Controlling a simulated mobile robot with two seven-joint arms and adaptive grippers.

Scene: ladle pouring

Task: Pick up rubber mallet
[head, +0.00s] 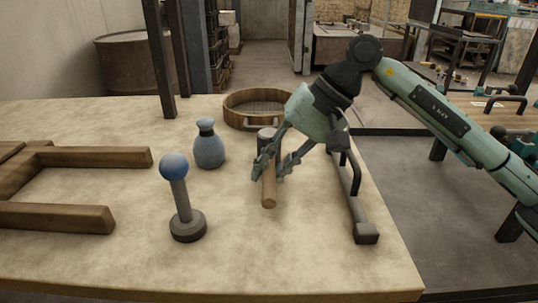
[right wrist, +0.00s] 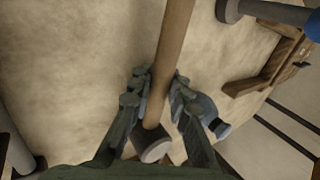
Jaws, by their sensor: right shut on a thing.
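The rubber mallet has a brown wooden handle (head: 269,190) and a dark grey head (head: 267,134). It is near the middle of the table in the head view, with its handle end toward the front. My right gripper (head: 268,172) is shut on the handle close to the head. In the right wrist view, the handle (right wrist: 173,45) passes between the fingers (right wrist: 158,92), and the grey head (right wrist: 152,147) shows below them. I cannot tell whether the mallet is clear of the table. My left gripper is not in view.
A blue-grey vase (head: 209,148) and a blue-balled post (head: 180,195) stand left of the mallet. A round wooden tray (head: 233,112) is behind. A dark bar handle (head: 354,196) lies right, near the table edge. A wooden frame (head: 85,157) lies far left. The front table is clear.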

